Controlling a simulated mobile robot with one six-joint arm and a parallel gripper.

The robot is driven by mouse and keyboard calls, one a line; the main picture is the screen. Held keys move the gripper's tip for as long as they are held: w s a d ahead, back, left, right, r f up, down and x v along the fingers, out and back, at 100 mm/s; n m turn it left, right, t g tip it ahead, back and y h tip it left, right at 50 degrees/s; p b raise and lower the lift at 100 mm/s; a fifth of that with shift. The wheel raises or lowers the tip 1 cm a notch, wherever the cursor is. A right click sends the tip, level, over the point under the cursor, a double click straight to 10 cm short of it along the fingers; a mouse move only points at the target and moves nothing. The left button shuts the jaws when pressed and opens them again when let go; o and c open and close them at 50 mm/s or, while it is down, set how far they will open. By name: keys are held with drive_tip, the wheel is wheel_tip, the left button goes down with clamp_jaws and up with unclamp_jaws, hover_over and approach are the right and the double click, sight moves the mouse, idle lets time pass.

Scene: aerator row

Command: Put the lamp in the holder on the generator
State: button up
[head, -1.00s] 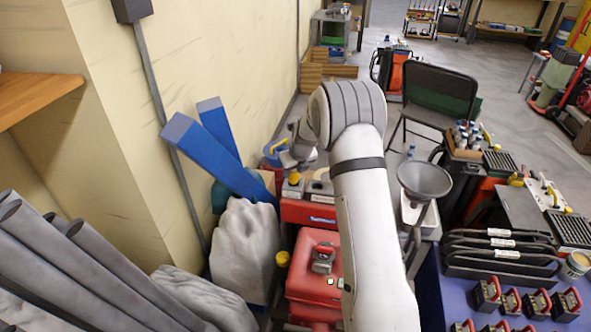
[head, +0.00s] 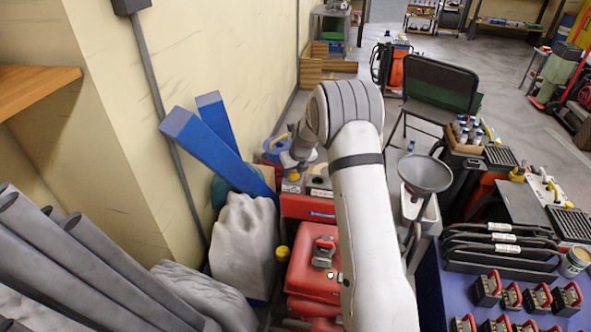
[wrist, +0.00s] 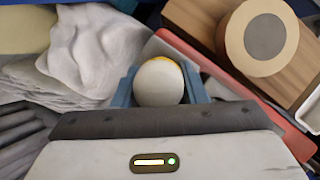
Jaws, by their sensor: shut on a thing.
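My gripper (wrist: 159,88) has its blue-grey fingers shut on the lamp, which shows in the wrist view as a round white face (wrist: 159,82) with a yellow rim. In the head view the lamp is a small yellow shape (head: 293,177) under my gripper. It is right at a pale block on a red machine (head: 308,207), probably the generator. I cannot tell whether the lamp touches or sits in the holder. In the wrist view a wooden block (wrist: 205,22) with a cream and grey disc is at the upper right, beside a red edge.
A red case (head: 312,270) with a small device on top stands nearer. Blue beams (head: 215,155) lean at the left by a pale sack (head: 243,240). A funnel (head: 425,174) is right of my arm. A table (head: 430,305) holds several red-handled items.

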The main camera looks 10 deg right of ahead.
drive_tip(key=shift+f, duration=0.1)
drive_tip(key=o, duration=1.1)
drive_tip(key=s+r+n+p, duration=0.3)
drive_tip(key=s+r+n, duration=0.5)
drive_tip(key=s+r, duration=0.4)
drive_tip(key=s+r+n+p, duration=0.4)
drive_tip(key=s+r+n, duration=0.5)
drive_tip(key=r, duration=0.5)
drive_tip(key=s+r+n+p, duration=0.1)
drive_tip(key=s+r+n, duration=0.1)
drive_tip(key=s+n, duration=0.3)
drive_tip(key=s+r+n+g+p, duration=0.1)
drive_tip(key=s+n, duration=0.4)
drive_tip(key=s, duration=0.5)
drive_tip(key=s+r+n+h+p, duration=0.1)
drive_tip(key=s+r+n+p, duration=0.2)
drive_tip(key=s+n, duration=0.2)
drive_tip(key=shift+s+d+r+n+g, duration=0.15)
drive_tip(key=shift+s+r+n, duration=0.05)
drive_tip(key=shift+s, duration=0.45)
drive_tip(key=shift+s+d+r+n+g, duration=0.15)
drive_tip(key=shift+s+n, duration=0.05)
drive_tip(key=shift+s, duration=0.45)
